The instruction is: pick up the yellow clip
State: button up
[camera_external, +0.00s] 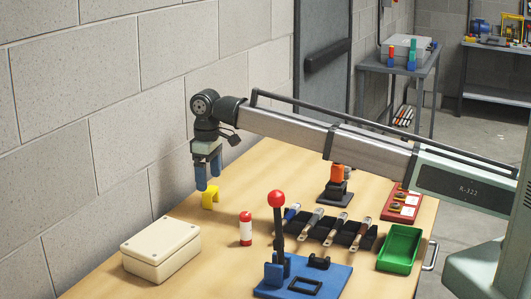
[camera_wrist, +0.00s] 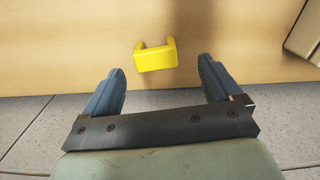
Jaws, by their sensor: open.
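The yellow clip (camera_external: 210,197) stands on the wooden table near the wall-side edge, just below and slightly right of my gripper in the external view. In the wrist view the yellow clip (camera_wrist: 156,58) is a small U-shaped piece, with its two arms pointing away from my gripper. My gripper (camera_external: 207,186) has blue fingers, points down and is empty. In the wrist view my gripper (camera_wrist: 161,72) has its fingers spread apart, and the clip lies just ahead of the gap between the tips. I cannot tell the exact height of the fingertips above the table.
A cream box (camera_external: 160,249) stands at the front left. A red-and-white cylinder (camera_external: 246,230), a blue base with a red-knobbed lever (camera_external: 276,200), a tool rack (camera_external: 330,230) and a green bin (camera_external: 400,247) stand to the right. The block wall (camera_external: 120,130) runs close behind my gripper.

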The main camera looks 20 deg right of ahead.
aim_at(210, 189)
jog(key=shift+w+d+f, duration=0.1)
jog(key=shift+w+f, duration=0.05)
jog(key=shift+f, duration=1.3)
jog(key=shift+w+d+f, duration=0.1)
jog(key=shift+f, duration=1.3)
jog(key=c, duration=1)
